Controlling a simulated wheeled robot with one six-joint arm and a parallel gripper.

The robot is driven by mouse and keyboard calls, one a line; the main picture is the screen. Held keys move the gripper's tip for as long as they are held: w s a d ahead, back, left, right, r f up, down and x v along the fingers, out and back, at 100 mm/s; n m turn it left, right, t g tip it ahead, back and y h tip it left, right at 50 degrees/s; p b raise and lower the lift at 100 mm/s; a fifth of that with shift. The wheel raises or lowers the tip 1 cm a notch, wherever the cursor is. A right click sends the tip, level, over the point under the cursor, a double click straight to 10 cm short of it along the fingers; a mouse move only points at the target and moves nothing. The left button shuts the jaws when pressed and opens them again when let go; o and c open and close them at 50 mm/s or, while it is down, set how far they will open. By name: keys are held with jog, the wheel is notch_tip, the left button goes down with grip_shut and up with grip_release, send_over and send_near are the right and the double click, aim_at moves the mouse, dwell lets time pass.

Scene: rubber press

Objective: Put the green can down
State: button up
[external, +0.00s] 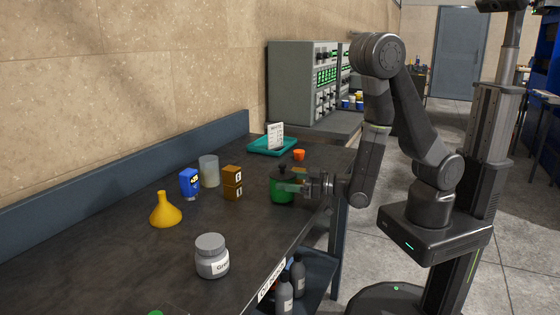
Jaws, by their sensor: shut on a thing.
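The green can (282,192) has a dark top with a small knob and is at the right part of the dark workbench, near its front edge. My gripper (291,187) reaches in from the right and is shut on the green can, with a finger across its side. The can looks upright. It appears at or very close to the bench top; I cannot tell whether its base touches.
A grey jar (211,256) stands nearer. Behind are a small orange cup (299,155) and a teal tray (262,147). Bench between jar and can is clear.

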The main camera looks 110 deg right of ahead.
jog(key=shift+f+b, duration=0.25)
jog(key=shift+b, duration=0.1)
jog(key=o, duration=1.1)
jog(key=shift+r+p, duration=0.25)
jog(key=shift+p, duration=0.5)
jog(key=b+v, duration=0.1)
jog(key=v, duration=0.3)
jog(key=b+v, duration=0.2)
jog(key=v, duration=0.2)
jog(key=b+v, duration=0.1)
jog(key=v, duration=0.3)
jog(key=shift+a+f+b, duration=0.1)
jog(key=shift+f+b, duration=0.2)
jog(key=shift+b, duration=0.05)
jog(key=shift+o, duration=0.5)
jog(key=shift+v, duration=0.85)
